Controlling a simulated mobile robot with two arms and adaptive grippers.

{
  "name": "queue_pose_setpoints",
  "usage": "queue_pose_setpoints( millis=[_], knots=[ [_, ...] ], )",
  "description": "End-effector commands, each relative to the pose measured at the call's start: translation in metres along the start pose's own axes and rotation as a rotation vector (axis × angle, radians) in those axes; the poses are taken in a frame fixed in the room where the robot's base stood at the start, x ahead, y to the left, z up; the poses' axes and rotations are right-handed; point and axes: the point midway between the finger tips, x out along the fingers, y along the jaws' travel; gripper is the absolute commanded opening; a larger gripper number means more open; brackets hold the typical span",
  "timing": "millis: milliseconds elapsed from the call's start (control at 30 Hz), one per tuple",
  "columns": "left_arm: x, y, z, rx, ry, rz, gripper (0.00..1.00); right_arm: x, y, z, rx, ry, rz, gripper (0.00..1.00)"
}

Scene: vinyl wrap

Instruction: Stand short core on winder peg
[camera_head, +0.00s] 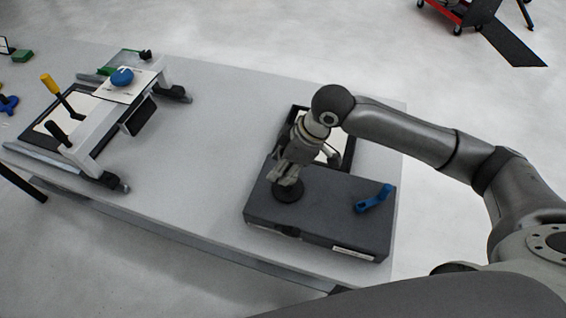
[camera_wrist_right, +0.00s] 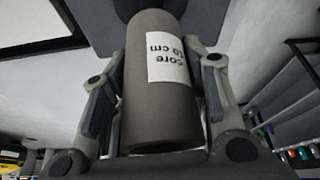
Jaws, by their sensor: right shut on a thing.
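The short core (camera_wrist_right: 160,95) is a grey cylinder with a white label reading "core 10 cm", seen in the right wrist view. My right gripper (camera_head: 286,181) is shut on it, one finger on each side. The winder (camera_head: 325,218) is a dark grey box near the table's front right, with a blue crank (camera_head: 374,198) on its right part. A round black disc (camera_head: 288,193) sits on its left part, directly below my right gripper. The peg is hidden; I cannot tell whether the core is around it or touching the disc. My left gripper is not in view.
A black-framed tray (camera_head: 346,150) lies behind the winder, partly under my right arm. A frame (camera_head: 95,130) with rails, a yellow handle (camera_head: 48,84) and a blue knob (camera_head: 122,77) stands at the left. The middle of the table (camera_head: 200,150) is clear.

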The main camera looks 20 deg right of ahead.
Motion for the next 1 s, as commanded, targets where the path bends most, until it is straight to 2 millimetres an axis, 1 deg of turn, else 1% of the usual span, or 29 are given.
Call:
queue_pose_setpoints(
  millis=[1000],
  knots=[
    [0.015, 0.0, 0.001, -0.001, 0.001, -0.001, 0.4, 0.039, 0.0, 0.016, 0.0, 0.0, -0.001, 0.2]
  ],
)
